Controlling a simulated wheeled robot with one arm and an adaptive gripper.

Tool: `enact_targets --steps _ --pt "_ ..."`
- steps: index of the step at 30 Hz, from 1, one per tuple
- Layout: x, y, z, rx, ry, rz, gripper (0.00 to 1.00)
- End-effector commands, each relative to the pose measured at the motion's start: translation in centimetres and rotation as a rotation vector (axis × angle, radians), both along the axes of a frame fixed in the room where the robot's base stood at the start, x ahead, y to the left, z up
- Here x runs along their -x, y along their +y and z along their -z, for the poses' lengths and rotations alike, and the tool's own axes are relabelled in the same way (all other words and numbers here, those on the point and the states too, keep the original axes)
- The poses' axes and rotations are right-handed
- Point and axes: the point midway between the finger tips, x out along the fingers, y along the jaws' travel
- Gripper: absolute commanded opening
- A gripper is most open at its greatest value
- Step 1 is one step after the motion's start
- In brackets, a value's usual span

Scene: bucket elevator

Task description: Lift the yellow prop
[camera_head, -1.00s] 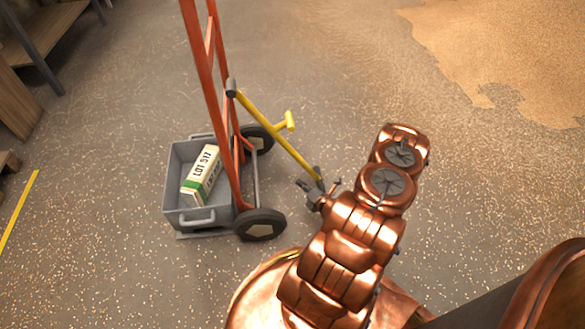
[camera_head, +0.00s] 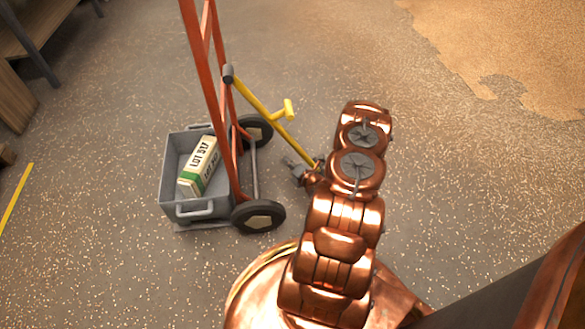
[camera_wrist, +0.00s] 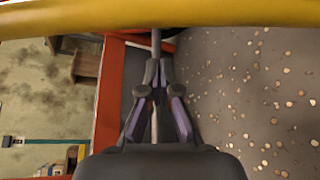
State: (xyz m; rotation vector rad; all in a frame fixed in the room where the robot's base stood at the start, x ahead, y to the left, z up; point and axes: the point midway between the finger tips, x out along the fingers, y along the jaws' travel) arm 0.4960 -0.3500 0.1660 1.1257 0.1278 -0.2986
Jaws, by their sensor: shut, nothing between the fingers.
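The yellow prop (camera_head: 262,108) slants from a dark pivot on the orange hand truck (camera_head: 215,100) down to the right, with a short peg on its side. My gripper (camera_head: 288,162) is left of the prop's lower part in the head view, its fingertips towards the truck. My wrist partly hides the prop's lower end. In the wrist view a yellow bar, the prop (camera_wrist: 150,16), crosses the top of the picture, and my gripper (camera_wrist: 154,68) has its fingers together and empty below it. I cannot tell whether the gripper touches the prop.
The truck carries a grey bin (camera_head: 170,190) holding a box (camera_head: 199,168) marked LOT 517. Its black wheels (camera_head: 258,215) stand close to my gripper. Shelving (camera_head: 30,50) stands at the upper left. The speckled floor right of the prop is clear.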

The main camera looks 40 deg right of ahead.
Motion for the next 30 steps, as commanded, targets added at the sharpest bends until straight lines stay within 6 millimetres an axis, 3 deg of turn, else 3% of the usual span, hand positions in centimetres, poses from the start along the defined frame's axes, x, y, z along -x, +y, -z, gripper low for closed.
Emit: enact_targets --steps 1,15,30 --pt "-0.5 0.0 0.3 0.002 -0.001 -0.002 0.0" --pt "1.1 -2.9 -1.6 -0.001 0.003 -0.001 0.0" --pt "1.3 -3.2 -1.9 0.001 0.002 0.0 0.0"
